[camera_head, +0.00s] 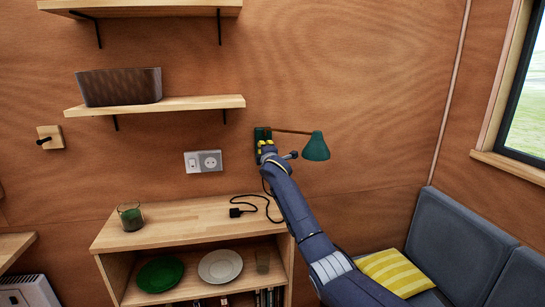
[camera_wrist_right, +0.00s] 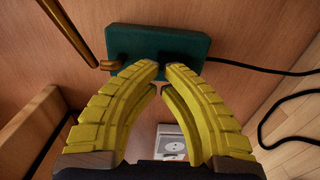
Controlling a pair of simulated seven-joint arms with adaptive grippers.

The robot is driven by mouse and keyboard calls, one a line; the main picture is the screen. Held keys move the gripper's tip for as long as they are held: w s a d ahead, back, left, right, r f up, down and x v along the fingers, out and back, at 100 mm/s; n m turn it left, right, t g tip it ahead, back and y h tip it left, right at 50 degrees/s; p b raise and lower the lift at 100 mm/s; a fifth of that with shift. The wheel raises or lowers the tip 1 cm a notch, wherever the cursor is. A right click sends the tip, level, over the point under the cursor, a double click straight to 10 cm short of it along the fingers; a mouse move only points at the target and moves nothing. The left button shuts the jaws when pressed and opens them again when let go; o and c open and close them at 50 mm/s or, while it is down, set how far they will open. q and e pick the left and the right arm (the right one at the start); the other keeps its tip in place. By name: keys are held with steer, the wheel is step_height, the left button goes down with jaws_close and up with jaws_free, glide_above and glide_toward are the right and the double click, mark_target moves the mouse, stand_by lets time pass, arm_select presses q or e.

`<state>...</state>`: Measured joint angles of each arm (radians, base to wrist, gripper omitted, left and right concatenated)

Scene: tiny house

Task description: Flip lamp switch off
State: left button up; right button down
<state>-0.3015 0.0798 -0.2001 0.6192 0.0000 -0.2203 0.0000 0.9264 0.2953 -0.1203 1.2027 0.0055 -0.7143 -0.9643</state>
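The wall lamp has a green cone shade (camera_head: 316,147) on a thin brass arm and a dark green base plate (camera_head: 259,133) on the wooden wall. My left gripper is not in view.
A shelf unit (camera_head: 190,222) stands below, with a glass (camera_head: 131,217) and black cord (camera_head: 257,206) on top. A socket panel (camera_head: 203,161) is on the wall at left. Wall shelves (camera_head: 180,103) hang above it. A grey sofa (camera_head: 455,240) is at right.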

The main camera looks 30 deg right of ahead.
steer(key=v, duration=1.2)
steer(key=s+a+f+m+g, duration=0.2)
steer(key=s+a+f+g, duration=0.1)
steer(key=s+f, duration=1)
steer(key=s+a+f+m+g, duration=0.1)
steer(key=s+a+f+g, duration=0.15)
steer(key=s+f, duration=1.05)
steer(key=s+a+f+m+g, duration=0.15)
steer(key=s+f, duration=0.25)
steer(key=s, duration=0.5)
steer(key=s+f+m+g, duration=0.2)
steer(key=s+f, duration=0.3)
steer(key=s, duration=0.4)
steer(key=s+a+f+m+g, duration=0.1)
steer(key=s+f, duration=0.3)
steer(key=s, duration=0.5)
steer(key=s+a+f+g+y, duration=0.2)
steer(key=a+f, duration=0.1)
steer(key=f, duration=1.4)
steer(key=s+a+f+g+y, duration=0.1)
steer(key=s+a+f+y, duration=0.15)
steer(key=f, duration=1.55)
steer(key=s+f+m+g, duration=0.2)
steer(key=s+f+m, duration=0.1)
steer(key=s+f, duration=1.4)
steer(key=s+a, duration=0.1)
steer(key=s, duration=0.2)
steer(key=shift+f+m+g, duration=0.2)
steer(key=shift+m+g, duration=0.15)
steer(key=shift+g, duration=0.05)
